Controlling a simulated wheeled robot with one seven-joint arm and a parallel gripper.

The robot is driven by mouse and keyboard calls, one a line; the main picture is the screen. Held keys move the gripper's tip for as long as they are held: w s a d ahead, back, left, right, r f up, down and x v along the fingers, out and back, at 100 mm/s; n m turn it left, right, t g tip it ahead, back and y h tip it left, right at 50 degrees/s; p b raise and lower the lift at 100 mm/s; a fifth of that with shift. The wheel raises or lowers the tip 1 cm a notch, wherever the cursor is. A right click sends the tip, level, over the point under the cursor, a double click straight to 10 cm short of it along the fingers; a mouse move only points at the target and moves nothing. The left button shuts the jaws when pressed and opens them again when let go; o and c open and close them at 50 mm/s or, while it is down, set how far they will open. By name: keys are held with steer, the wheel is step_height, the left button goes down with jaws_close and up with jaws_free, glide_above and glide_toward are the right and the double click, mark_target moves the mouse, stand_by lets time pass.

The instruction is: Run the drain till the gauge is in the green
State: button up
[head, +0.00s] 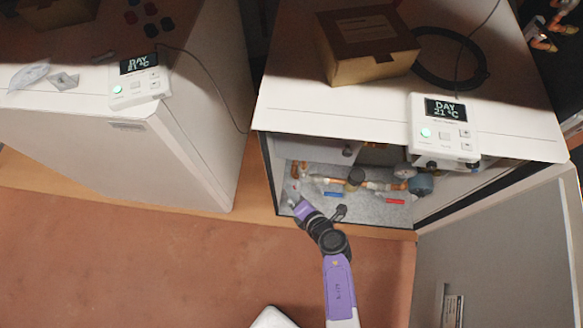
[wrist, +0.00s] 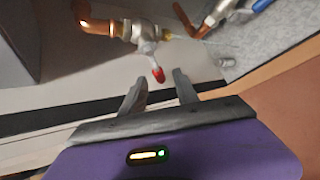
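My gripper (head: 297,202) reaches into the open lower front of the right heat pump (head: 420,118), at the left end of its pipework. In the wrist view my gripper (wrist: 160,84) is open. A small metal valve (wrist: 145,32) with a red-tipped lever (wrist: 158,74) hangs from a copper pipe. The red tip lies just ahead of the gap between the fingertips; I cannot tell whether they touch it. A small round gauge (head: 404,169) sits on the pipes at the right; its dial is too small to read.
Blue (head: 334,195) and red (head: 396,201) handles lie along the cabinet floor. The open door (head: 500,255) stands at the right. A control panel (head: 443,124) showing 21 °C, a cardboard box (head: 368,45) and a black cable coil (head: 450,57) are on top. Another closed unit (head: 175,150) stands left.

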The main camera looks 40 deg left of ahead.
steer(key=shift+p+v, duration=0.75)
steer(key=shift+v, duration=1.05)
stand_by(6.2)
